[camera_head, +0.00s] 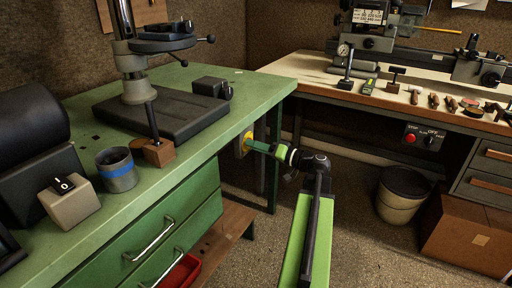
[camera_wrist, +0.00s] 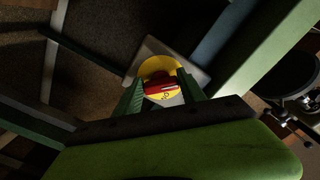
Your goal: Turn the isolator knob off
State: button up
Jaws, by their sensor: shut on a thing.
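The isolator knob is a red handle (camera_wrist: 161,88) on a round yellow plate (camera_wrist: 157,66), mounted on a pale grey box (camera_wrist: 143,52). In the head view the yellow plate (camera_head: 247,139) shows at the right end of the green bench, below its top. My gripper (camera_head: 253,144) reaches it from the right. In the wrist view my gripper's two green fingers (camera_wrist: 160,80) stand on either side of the red handle and are shut on it. The head view hides the red handle behind my gripper.
The green bench (camera_head: 205,140) with a drill press (camera_head: 135,75) is on the left. A second bench carries a lathe and hand tools; a red stop button (camera_head: 411,138) and black knob (camera_head: 430,141) are on its front. A bin (camera_head: 402,195) and cardboard box (camera_head: 470,232) stand right.

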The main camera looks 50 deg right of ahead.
dwell(0.4)
jog(key=o, duration=1.4)
jog(key=shift+c, duration=0.2)
jog(key=v, duration=1.7)
jog(key=shift+s, duration=0.25)
jog(key=shift+f, duration=0.1)
